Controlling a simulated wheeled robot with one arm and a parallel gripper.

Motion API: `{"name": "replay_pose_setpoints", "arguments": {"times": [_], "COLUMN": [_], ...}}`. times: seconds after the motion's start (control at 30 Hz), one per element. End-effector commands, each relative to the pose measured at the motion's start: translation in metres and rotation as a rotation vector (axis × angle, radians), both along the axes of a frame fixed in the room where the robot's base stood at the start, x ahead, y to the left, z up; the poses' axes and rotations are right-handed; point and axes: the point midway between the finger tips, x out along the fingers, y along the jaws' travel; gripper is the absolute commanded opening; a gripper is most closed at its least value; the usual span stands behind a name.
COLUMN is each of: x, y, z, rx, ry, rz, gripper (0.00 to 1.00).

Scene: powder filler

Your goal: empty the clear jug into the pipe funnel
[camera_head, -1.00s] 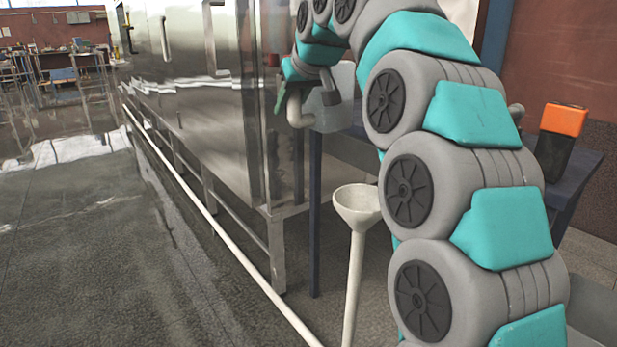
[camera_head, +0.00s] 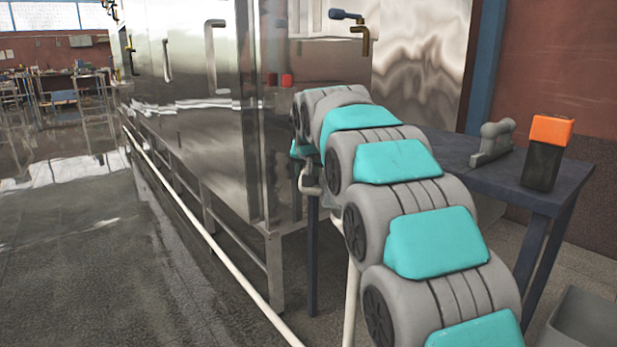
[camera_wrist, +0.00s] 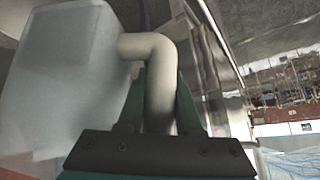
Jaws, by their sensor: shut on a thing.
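The clear jug (camera_wrist: 62,85) fills the left of the wrist view as a pale translucent body. Its thick off-white handle (camera_wrist: 150,45) bends out between my green fingers. My gripper (camera_wrist: 162,85) is shut on this handle. In the head view the handle (camera_head: 308,182) shows just left of my arm, while the jug body is almost wholly hidden behind the arm. The pipe funnel (camera_head: 351,295) shows only as its pale stem below my arm; its cup is hidden. I cannot tell how far the jug is tilted, what is in it, or its exact gap to the cup.
A long steel machine (camera_head: 200,130) runs along the left. A dark blue table (camera_head: 500,182) on the right carries an orange-topped black device (camera_head: 545,150) and a grey clamp-like part (camera_head: 492,143). A pale rail (camera_head: 215,240) runs low along the machine. The floor at left is clear.

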Motion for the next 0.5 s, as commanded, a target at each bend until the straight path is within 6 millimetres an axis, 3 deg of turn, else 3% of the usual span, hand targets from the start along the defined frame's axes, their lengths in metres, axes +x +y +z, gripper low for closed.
{"name": "replay_pose_setpoints", "arguments": {"times": [0.5], "x": [-0.002], "y": [0.016], "z": [0.04], "rx": [0.354], "ry": [0.033], "rz": [0.003], "gripper": [0.0]}}
